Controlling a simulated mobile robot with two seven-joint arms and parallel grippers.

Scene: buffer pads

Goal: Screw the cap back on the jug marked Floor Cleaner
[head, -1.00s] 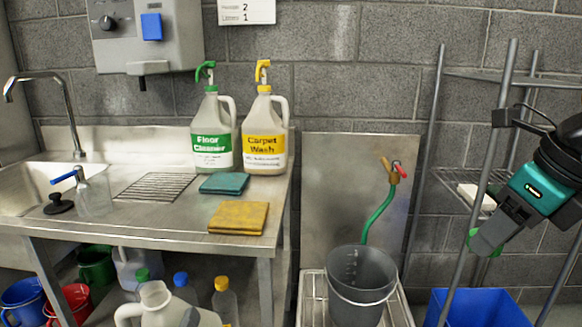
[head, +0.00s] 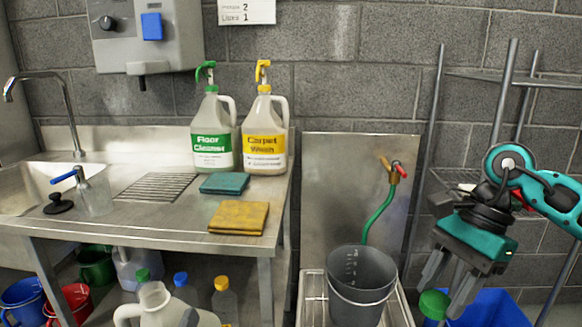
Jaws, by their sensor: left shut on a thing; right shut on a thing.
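An uncapped, off-white jug (head: 170,308) with a handle on its left is at the bottom edge of the head view, its mouth open upward. Its label and lower part are out of frame. My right gripper (head: 446,296) is at the lower right, pointing down, shut on a green cap (head: 434,304). The cap is well to the right of the jug, apart from it. A jug labelled Floor Cleaner (head: 212,151) with a green pump stands on the counter.
A Carpet Wash jug (head: 264,146) stands beside the Floor Cleaner one. Teal (head: 224,183) and yellow (head: 238,217) cloths lie on the steel counter (head: 165,215). A grey bucket (head: 361,285) stands between jug and cap. A blue bin (head: 492,308) and rack poles are at right.

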